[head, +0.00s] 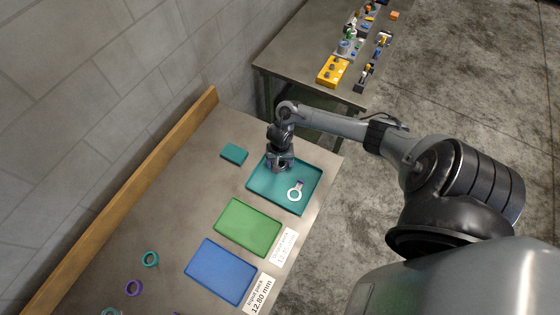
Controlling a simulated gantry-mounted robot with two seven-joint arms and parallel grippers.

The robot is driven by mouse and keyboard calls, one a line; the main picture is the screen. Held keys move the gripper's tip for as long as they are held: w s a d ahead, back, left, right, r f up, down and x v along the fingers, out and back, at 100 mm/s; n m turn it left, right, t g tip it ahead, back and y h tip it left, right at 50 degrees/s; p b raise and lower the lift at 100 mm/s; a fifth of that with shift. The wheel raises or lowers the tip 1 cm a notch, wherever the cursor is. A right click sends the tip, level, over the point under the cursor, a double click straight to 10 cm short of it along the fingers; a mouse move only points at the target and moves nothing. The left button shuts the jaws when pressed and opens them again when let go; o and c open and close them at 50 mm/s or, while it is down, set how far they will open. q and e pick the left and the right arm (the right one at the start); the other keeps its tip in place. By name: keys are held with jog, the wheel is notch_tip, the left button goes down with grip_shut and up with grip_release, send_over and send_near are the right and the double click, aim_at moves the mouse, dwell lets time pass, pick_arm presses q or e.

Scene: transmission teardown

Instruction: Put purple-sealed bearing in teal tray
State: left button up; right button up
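The teal tray (257,184) lies at the far end of the bench. A pale ring-shaped part (294,195) lies in its right half, with a small purple piece (300,183) at its upper edge; I cannot tell for sure whether this is the purple-sealed bearing. A purple ring (133,288) lies on the bench at the lower left. My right gripper (280,168) points down over the upper left part of the teal tray, apart from the pale ring. Its fingertips are too small to show whether they are open. My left gripper is out of view.
A green tray (247,227) and a blue tray (220,271) lie nearer, with printed labels (258,293) beside them. A teal block (234,154) is left of the teal tray. A teal ring (150,259) lies at lower left. A wooden rail (130,183) edges the bench.

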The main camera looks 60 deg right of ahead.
jog(key=shift+o, duration=1.2)
jog(key=shift+r, duration=0.1)
notch_tip(320, 180, up, 12)
jog(key=p, duration=0.5)
jog(key=w+a+n+t, duration=0.1)
jog(key=a+n+t, duration=0.6)
jog(key=a, duration=1.3)
jog(key=s+a+r+n+g, duration=0.2)
jog(key=s+r+n, duration=0.5)
jog(key=s+r, duration=0.4)
jog(key=shift+a+g, duration=0.3)
jog(key=shift+g, duration=0.4)
